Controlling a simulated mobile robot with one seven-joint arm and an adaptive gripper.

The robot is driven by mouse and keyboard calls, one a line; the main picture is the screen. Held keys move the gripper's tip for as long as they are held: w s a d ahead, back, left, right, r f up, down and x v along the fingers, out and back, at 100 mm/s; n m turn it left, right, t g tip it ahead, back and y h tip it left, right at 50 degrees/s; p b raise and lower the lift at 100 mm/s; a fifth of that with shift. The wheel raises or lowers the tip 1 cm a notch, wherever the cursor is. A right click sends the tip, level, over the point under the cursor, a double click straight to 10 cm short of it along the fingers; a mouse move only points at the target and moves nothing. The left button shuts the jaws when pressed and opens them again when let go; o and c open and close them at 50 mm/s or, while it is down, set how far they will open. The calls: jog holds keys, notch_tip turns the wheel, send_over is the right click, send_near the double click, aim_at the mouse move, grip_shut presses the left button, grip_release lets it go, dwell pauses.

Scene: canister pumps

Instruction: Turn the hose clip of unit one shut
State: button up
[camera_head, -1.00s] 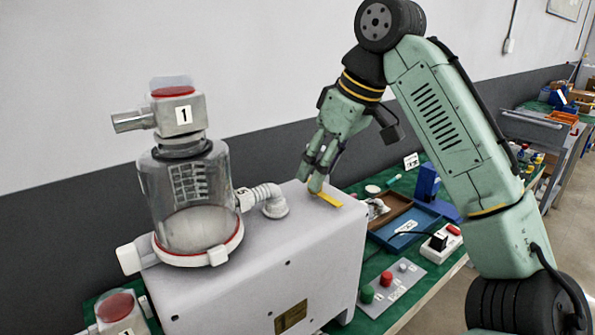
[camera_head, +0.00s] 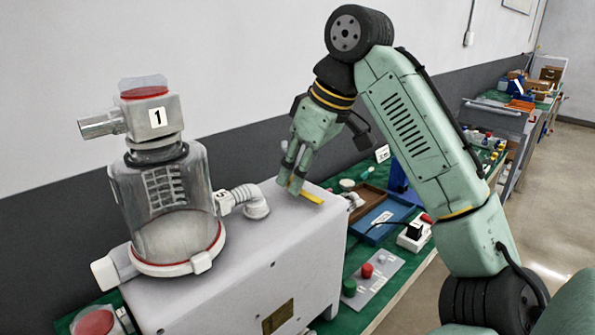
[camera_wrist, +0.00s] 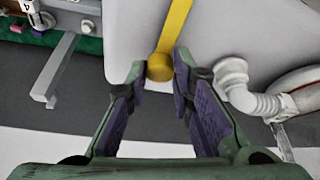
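Unit one is a clear canister (camera_head: 168,205) with a grey head marked 1 (camera_head: 158,117), standing on a pale box (camera_head: 235,270). A white ribbed hose (camera_head: 245,198) runs from its right side down to an elbow on the box top. A flat yellow lever (camera_head: 312,197) lies on the box right of the hose; I cannot tell if it is the hose clip. My gripper (camera_head: 292,185) points down at the lever's left end. In the wrist view my gripper (camera_wrist: 158,78) is open, with the lever's round yellow end (camera_wrist: 160,67) between or just beyond the fingertips; contact is unclear.
Right of the box, a green bench holds a blue tray (camera_head: 385,222), a white socket block (camera_head: 414,236) and a panel (camera_head: 375,275) with red and green buttons. Another red-topped unit (camera_head: 95,322) shows at the lower left. The wall stands close behind the box.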

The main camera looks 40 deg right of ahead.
grip_shut()
jog(key=shift+m, duration=0.3)
jog(key=m+h, duration=0.1)
jog(key=m, duration=0.2)
jog(key=shift+a+h, duration=0.15)
jog(key=shift+h, duration=0.15)
jog(key=m+h, duration=0.1)
jog(key=m, duration=0.4)
jog(key=shift+a+r+h, duration=0.1)
jog(key=shift+h, duration=0.3)
jog(key=m+h, duration=0.1)
jog(key=m, duration=0.1)
jog(key=m+g, duration=0.1)
jog(key=m, duration=0.2)
jog(key=shift+w+a+h, duration=0.15)
jog(key=shift+h, duration=0.25)
jog(key=shift+w+m+g+h, duration=0.15)
jog(key=shift+m+g, duration=0.25)
jog(key=shift+m, duration=0.7)
jog(key=shift+m+g+h, duration=0.25)
jog(key=shift+m+g, duration=0.15)
jog(key=shift+m, duration=0.7)
